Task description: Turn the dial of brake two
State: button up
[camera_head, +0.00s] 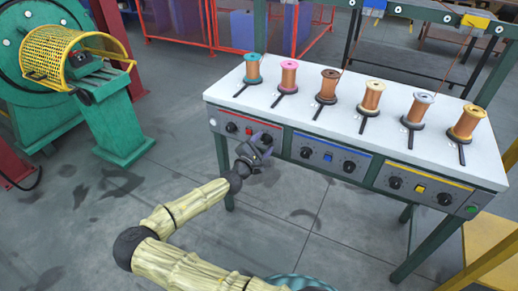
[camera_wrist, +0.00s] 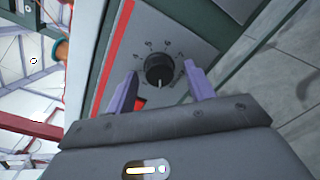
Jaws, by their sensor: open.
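The bench has a front row of black dials in red, blue and yellow panels. My gripper (camera_head: 258,150) is at the right-hand dial of the red panel, the second from the left, and largely hides it in the head view. In the wrist view this dial (camera_wrist: 160,69) is a round black knob on a grey plate with scale marks, its white pointer toward the bottom of the picture. The purple fingers of my gripper (camera_wrist: 160,75) are open, one on each side of the dial. I cannot tell whether they touch it.
The red button (camera_wrist: 140,103) is close by one finger. Several wire spools (camera_head: 371,95) stand on the white bench top (camera_head: 232,92) above the panels. A green machine (camera_head: 105,100) with a yellow mesh guard is at left. The floor before the bench is clear.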

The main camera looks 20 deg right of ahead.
jog(key=p+v, duration=0.1)
jog(key=v, duration=1.6)
jog(key=shift+a, duration=0.2)
